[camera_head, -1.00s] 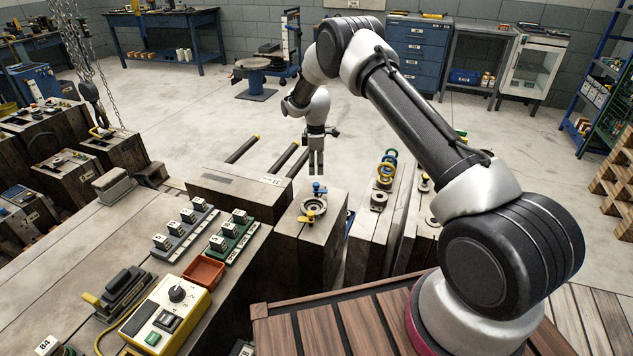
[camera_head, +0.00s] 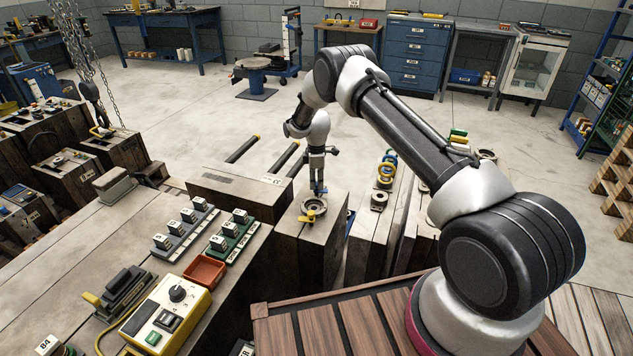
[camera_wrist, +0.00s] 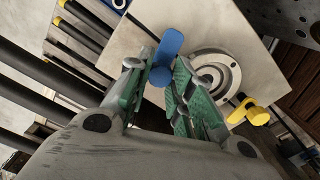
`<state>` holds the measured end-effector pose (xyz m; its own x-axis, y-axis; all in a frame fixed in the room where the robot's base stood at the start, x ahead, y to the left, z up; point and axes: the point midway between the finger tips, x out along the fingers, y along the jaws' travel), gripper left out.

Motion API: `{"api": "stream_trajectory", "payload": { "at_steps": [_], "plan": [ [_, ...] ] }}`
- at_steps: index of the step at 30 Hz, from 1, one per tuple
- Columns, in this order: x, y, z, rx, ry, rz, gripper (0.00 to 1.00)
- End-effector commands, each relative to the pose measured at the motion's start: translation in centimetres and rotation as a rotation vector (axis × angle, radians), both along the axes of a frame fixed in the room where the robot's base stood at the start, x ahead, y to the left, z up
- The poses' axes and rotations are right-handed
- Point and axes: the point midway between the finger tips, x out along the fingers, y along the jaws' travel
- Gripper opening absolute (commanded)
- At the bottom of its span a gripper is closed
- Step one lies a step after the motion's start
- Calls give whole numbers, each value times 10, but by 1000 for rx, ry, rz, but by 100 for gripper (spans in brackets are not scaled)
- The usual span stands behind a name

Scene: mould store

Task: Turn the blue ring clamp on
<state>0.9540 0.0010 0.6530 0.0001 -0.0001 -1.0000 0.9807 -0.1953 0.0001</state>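The blue ring clamp (camera_head: 320,190) is on the far side of the round metal locating ring (camera_head: 314,205), on top of a mould block (camera_head: 330,230). A yellow clamp (camera_head: 308,216) is on the ring's near side. In the wrist view the blue clamp (camera_wrist: 170,44) lies between the two fingers of my gripper (camera_wrist: 158,70), which stand apart on either side of it. The yellow clamp (camera_wrist: 250,111) is to the right, by the ring (camera_wrist: 231,64). My gripper (camera_head: 317,183) points down at the blue clamp and partly hides it in the head view.
A second mould to the right bears blue and yellow eye rings (camera_head: 386,171). Dark bars (camera_head: 243,148) stick out behind the block to the left. A yellow control box (camera_head: 170,310) and an orange tray (camera_head: 204,271) are on the near left bench. Open floor lies behind.

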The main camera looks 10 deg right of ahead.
Motion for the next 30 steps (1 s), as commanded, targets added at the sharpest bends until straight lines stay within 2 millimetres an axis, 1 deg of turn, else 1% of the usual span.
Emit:
{"api": "stream_trajectory", "payload": {
  "at_steps": [1, 2, 3, 10, 14, 20, 30],
  "plan": [
    [0, 0, 0, 0, 0, 0, 7],
    [0, 0, 0, 0, 0, 0, 1],
    [0, 0, 0, 0, 0, 0, 0],
    [0, 0, 0, 0, 0, -12, 0],
    [0, 0, 0, 0, 0, -49, 0],
    [0, 0, 0, 0, 0, -168, 0],
    [0, 0, 1, 0, 0, -478, 0]
  ]
}}
